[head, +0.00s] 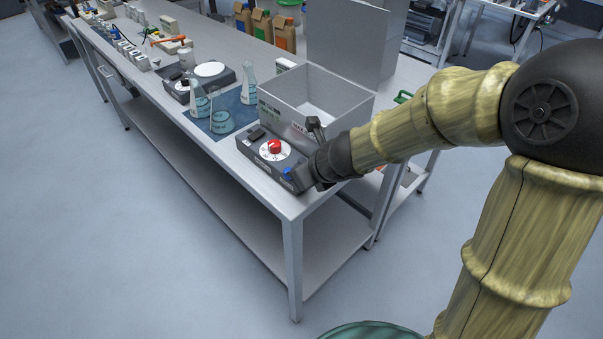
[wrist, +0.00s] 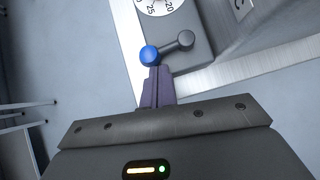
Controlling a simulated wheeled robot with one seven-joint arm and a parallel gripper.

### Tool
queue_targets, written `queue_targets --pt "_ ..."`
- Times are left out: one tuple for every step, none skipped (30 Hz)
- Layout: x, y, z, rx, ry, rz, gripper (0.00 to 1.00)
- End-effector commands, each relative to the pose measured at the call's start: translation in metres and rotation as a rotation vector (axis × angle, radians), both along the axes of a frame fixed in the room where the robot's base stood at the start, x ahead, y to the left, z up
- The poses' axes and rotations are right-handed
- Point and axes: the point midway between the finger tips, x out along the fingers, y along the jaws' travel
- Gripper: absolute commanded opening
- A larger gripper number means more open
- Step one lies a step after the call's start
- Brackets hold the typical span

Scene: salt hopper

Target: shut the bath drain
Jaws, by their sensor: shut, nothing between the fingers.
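The bath is a pale metal box (head: 318,95) with its lid raised, near the table's front end. A dark control block (head: 248,150) with a red knob (head: 275,146) on a white dial stands against its near side. In the wrist view, a short grey lever (wrist: 170,46) with a blue ball end (wrist: 149,54) sits on the block beside the numbered dial (wrist: 158,4). The blue end also shows in the head view (head: 287,171). My gripper (wrist: 155,70) is shut and empty, its fingertips right at the blue ball. I cannot tell whether they touch it.
Glass flasks (head: 222,118) stand on a blue mat left of the bath. Another dark device with a white top (head: 209,70) is behind them. Brown containers (head: 284,34) stand farther back. The table corner (head: 292,214) is close, with open floor beyond.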

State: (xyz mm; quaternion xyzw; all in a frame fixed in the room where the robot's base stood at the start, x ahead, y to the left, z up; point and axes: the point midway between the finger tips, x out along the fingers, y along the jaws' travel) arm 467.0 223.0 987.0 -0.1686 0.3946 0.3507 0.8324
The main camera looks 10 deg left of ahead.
Motion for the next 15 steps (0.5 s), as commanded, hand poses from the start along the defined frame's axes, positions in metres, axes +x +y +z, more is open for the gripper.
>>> queue_targets --pt "-0.002 -0.001 0.001 -0.001 -0.001 -0.001 0.0" --pt "-0.003 -0.002 0.001 -0.002 0.0 -0.001 0.0" --pt "-0.005 -0.004 0.002 -0.002 -0.001 -0.002 0.0" --pt "-0.007 -0.006 0.002 -0.002 -0.001 -0.002 0.0" --pt "-0.009 -0.008 0.003 -0.002 -0.002 -0.003 0.0" --pt "-0.012 -0.01 0.004 -0.002 -0.002 -0.004 0.0" --pt "-0.015 -0.013 0.005 -0.003 -0.002 -0.005 0.0" --pt "-0.018 -0.015 0.007 -0.003 -0.003 -0.006 0.0" --pt "-0.023 -0.019 0.008 -0.002 -0.002 -0.008 0.0" --pt "-0.026 -0.021 0.014 -0.003 -0.003 -0.009 0.0" --pt "-0.028 -0.023 0.022 -0.002 -0.004 -0.01 0.0" --pt "-0.032 -0.025 0.028 -0.003 -0.003 -0.012 0.0" --pt "-0.036 -0.027 0.032 -0.002 -0.003 -0.013 0.0" --pt "-0.039 -0.028 0.037 -0.002 -0.003 -0.013 0.0" --pt "-0.044 -0.029 0.042 -0.002 -0.003 -0.01 0.0"
